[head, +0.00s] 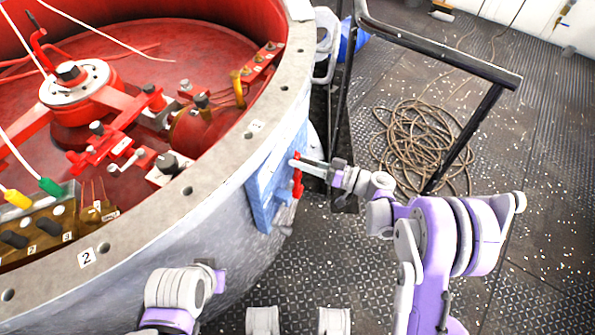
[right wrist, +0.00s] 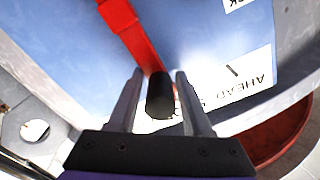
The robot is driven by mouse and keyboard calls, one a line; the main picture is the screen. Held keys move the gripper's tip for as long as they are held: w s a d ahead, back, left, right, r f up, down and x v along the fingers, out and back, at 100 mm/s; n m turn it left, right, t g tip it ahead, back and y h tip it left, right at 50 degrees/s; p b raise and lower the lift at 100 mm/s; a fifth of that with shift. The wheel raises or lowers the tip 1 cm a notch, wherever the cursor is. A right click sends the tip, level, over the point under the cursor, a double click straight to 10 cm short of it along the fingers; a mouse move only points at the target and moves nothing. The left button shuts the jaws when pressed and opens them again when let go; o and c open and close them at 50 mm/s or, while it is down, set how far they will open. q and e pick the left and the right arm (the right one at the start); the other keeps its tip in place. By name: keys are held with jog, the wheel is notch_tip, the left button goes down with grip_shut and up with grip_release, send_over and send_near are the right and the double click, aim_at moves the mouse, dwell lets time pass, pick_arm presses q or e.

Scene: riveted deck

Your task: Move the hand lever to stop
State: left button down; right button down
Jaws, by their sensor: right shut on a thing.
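The hand lever (head: 297,178) is a red bar on a blue panel (head: 262,190) fixed to the outside of the large round grey housing. In the right wrist view the red lever arm (right wrist: 128,28) runs down to a black grip (right wrist: 160,96). My right gripper (head: 303,163) is at the lever, and in the wrist view its two fingers (right wrist: 160,100) stand either side of the black grip, shut on it. A white label reading AHEAD (right wrist: 250,80) appears upside down beside the grip; other lettering is partly hidden. My left gripper is not seen.
The housing rim (head: 185,190) curves around red machinery inside. A dark metal railing (head: 440,50) stands behind my right arm. A coiled rope (head: 425,145) lies on the riveted deck (head: 545,150). Open deck lies at the right.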

jog(key=shift+w, duration=0.1)
jog(key=c, duration=0.6)
grip_release()
jog(key=shift+d, duration=0.15)
jog(key=p+v, duration=0.1)
jog(key=v, duration=0.9)
jog(key=shift+s+d, duration=0.2)
jog(key=shift+d, duration=0.1)
